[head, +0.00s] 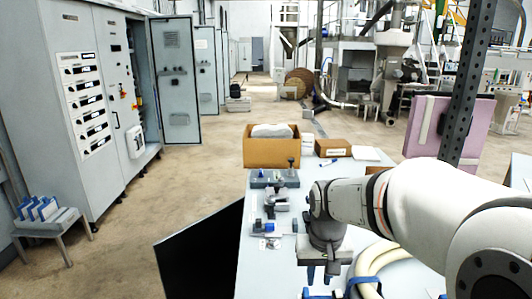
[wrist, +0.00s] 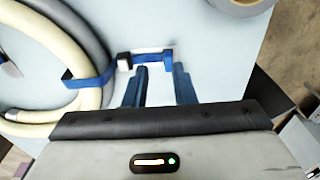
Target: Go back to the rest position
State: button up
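My gripper (head: 319,278) points down over the near part of the pale table (head: 252,262) in the head view. In the wrist view my gripper (wrist: 160,68) shows two blue fingers standing apart, with nothing held between them. A blue strap piece with a white and black part (wrist: 148,57) lies just beyond the fingertips; whether they touch it I cannot tell. My white arm (head: 420,200) reaches in from the right of the head view.
A coiled cream hose (wrist: 82,50) with a blue strap lies beside my gripper. Small tools and a grey holder (head: 275,179) stand further up the table. A cardboard box (head: 271,151) is at its far end. A perforated post (head: 467,85) rises behind my arm. Open floor lies left.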

jog(key=s+d+r+t, duration=0.1)
jog(key=s+d+t, duration=0.1)
jog(key=s, duration=1.1)
jog(key=shift+d+r, duration=0.15)
jog(key=shift+d, duration=0.25)
